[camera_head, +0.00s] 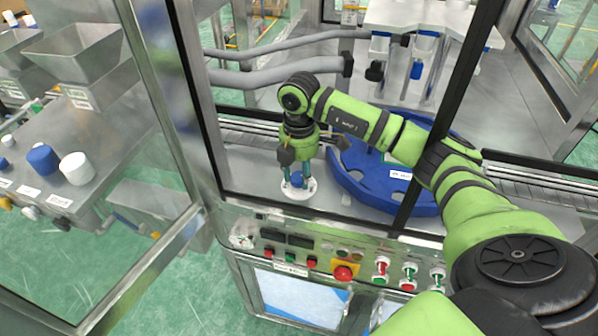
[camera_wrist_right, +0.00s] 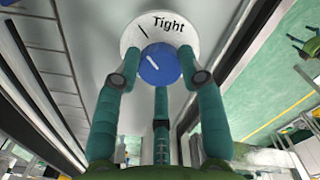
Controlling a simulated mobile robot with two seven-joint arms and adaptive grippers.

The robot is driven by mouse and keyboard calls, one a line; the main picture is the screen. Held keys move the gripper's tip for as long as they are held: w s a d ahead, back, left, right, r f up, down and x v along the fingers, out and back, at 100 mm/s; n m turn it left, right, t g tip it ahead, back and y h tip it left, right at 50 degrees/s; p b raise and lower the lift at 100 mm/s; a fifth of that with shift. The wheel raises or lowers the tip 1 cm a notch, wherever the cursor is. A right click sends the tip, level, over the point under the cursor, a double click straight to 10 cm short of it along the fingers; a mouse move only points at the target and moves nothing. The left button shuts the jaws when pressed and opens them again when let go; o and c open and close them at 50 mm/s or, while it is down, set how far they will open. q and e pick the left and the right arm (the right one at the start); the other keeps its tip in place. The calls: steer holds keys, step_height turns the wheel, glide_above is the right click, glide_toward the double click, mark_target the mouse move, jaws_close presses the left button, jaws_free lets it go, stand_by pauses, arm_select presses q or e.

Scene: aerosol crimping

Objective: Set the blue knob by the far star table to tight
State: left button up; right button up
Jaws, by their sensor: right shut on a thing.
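The blue knob (camera_wrist_right: 160,66) shows between my fingers in the right wrist view, with a short slanted white line on its face. It sits on a round white dial (camera_wrist_right: 131,38) with the word "Tight" and a black mark to the left of the word. In the head view the dial (camera_head: 298,194) is on the metal deck, left of the blue star table (camera_head: 352,183). My right gripper (camera_head: 296,180) points down over it, and its three green fingers are shut around the knob (camera_head: 297,177). The knob's side is partly hidden by the fingers. My left gripper is out of view.
A control panel with a red button (camera_head: 342,273) and several switches runs along the front. A dark frame post (camera_head: 440,130) stands behind and in front of parts of my right arm's area. Grey hoses (camera_head: 290,70) cross behind. An open glass door (camera_head: 150,90) is at left.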

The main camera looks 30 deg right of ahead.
mark_target(299, 177)
stand_by(0.3)
steer(key=o, duration=1.1)
steer(key=shift+o, duration=0.2)
steer(key=shift+r, duration=0.15)
step_height(299, 177, up, 12)
steer(key=shift+f, duration=0.2)
